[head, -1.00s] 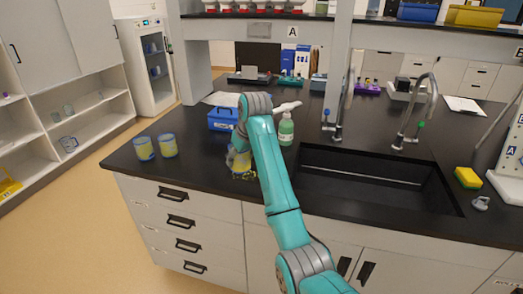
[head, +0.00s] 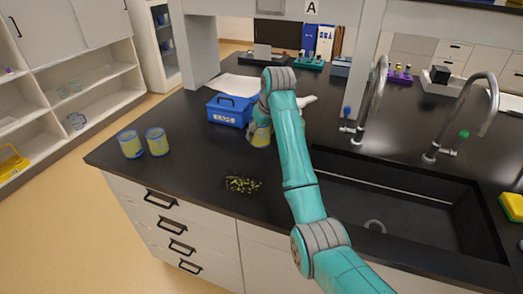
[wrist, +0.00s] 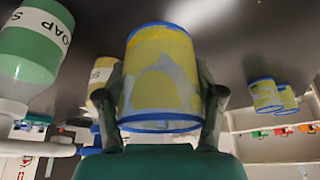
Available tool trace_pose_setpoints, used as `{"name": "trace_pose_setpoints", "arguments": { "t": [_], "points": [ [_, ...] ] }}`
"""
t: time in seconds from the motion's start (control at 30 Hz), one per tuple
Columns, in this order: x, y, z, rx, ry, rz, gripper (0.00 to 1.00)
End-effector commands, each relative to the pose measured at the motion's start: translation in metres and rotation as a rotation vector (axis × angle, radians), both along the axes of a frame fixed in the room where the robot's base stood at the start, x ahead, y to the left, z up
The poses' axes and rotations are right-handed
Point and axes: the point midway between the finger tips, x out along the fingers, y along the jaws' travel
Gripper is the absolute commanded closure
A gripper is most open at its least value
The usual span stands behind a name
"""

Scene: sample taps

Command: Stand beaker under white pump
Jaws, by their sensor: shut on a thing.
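A yellow-patterned beaker with blue rims (wrist: 162,78) is between the two fingers of my gripper (wrist: 160,95), which is shut on it. In the head view the held beaker (head: 261,137) is partly hidden by my arm, in front of the blue box. I cannot tell whether its base touches the counter. The white pump (head: 308,100) shows just right of my gripper (head: 259,122); its bottle is hidden behind my arm there. In the wrist view a green soap bottle (wrist: 30,45) with a white pump (wrist: 35,145) is left of the beaker, apart from it.
Two similar beakers (head: 131,144) (head: 157,141) stand at the counter's left end. A speckled green patch (head: 242,184) lies near the front edge. A blue box (head: 229,110) is behind the beaker. The sink (head: 400,205) and taps are right. In the wrist view another labelled bottle (wrist: 103,74) is partly hidden.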

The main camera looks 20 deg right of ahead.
Motion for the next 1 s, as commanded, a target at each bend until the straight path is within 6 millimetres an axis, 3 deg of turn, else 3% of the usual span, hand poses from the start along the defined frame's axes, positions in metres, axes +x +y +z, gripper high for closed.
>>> {"name": "trace_pose_setpoints", "arguments": {
  "t": [0.13,0.53,0.87,0.9,1.0],
  "points": [
    [0.0,0.0,-0.028,-0.001,0.002,0.0,0.59],
    [0.0,0.0,-0.07,0.0,0.002,-0.001,0.59],
    [0.0,0.0,-0.074,0.0,0.0,-0.001,0.59],
    [0.0,0.0,-0.074,0.0,0.0,-0.001,0.25],
    [0.0,0.0,-0.074,0.0,0.0,-0.001,0.04]
  ]
}}
